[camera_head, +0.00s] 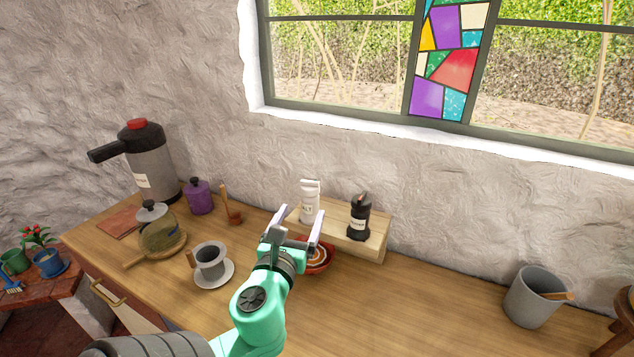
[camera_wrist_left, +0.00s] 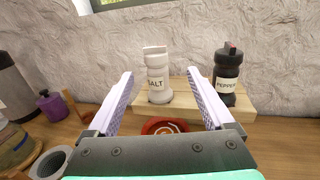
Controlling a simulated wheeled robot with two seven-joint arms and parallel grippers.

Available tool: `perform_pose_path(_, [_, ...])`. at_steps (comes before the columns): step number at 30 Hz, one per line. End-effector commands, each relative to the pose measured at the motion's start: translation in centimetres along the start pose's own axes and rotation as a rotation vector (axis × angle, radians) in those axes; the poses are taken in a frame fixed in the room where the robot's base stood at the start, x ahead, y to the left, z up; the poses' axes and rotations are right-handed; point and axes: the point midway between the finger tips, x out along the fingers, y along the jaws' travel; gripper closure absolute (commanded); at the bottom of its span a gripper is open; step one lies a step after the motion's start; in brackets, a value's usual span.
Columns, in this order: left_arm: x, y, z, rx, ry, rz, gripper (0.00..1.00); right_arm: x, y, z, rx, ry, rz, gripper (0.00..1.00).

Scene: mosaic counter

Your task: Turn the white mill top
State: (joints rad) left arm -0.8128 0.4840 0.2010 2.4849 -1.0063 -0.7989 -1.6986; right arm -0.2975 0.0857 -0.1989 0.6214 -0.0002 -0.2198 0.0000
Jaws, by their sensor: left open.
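The white mill (camera_head: 310,203), labelled SALT, stands upright on a pale wooden riser (camera_head: 372,246) against the wall. Its white top (camera_wrist_left: 154,51) shows clear of my fingers in the left wrist view. A black mill (camera_head: 359,217), labelled PEPPER, stands on the riser to its right. My left gripper (camera_head: 298,217) is open and empty in front of the riser. In the left wrist view the white mill (camera_wrist_left: 158,83) appears between the two fingers but beyond them, apart from both. My right gripper is not in view.
A red bowl (camera_head: 319,262) sits on the counter just in front of the riser, partly behind my gripper. A grey cup (camera_head: 211,262) on a saucer, a purple pot (camera_head: 200,198) and a large dispenser (camera_head: 152,165) stand left. A grey crock (camera_head: 529,300) stands right; counter between is clear.

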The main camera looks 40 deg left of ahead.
Motion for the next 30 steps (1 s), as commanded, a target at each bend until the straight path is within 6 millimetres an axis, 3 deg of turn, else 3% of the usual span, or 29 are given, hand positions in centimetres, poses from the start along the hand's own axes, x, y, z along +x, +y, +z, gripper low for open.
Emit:
perform_pose_path(5, [3.0,0.1,0.7,0.0,-0.006,0.002,0.14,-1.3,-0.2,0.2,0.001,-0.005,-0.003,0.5])
perform_pose_path(12, [9.6,0.1,0.6,-0.002,-0.006,0.004,0.14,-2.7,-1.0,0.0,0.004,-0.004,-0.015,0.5])
perform_pose_path(18, [13.6,0.1,0.3,-0.005,-0.004,0.004,0.14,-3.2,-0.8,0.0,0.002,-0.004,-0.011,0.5])
perform_pose_path(28, [14.4,0.1,0.0,-0.005,-0.001,0.002,0.14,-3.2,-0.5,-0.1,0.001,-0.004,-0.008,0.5])
perform_pose_path(29, [14.4,0.1,0.1,-0.005,-0.001,0.002,0.22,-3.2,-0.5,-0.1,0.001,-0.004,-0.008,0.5])
perform_pose_path(30, [14.4,0.1,0.1,-0.005,-0.001,0.002,0.37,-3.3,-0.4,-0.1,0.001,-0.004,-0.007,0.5])
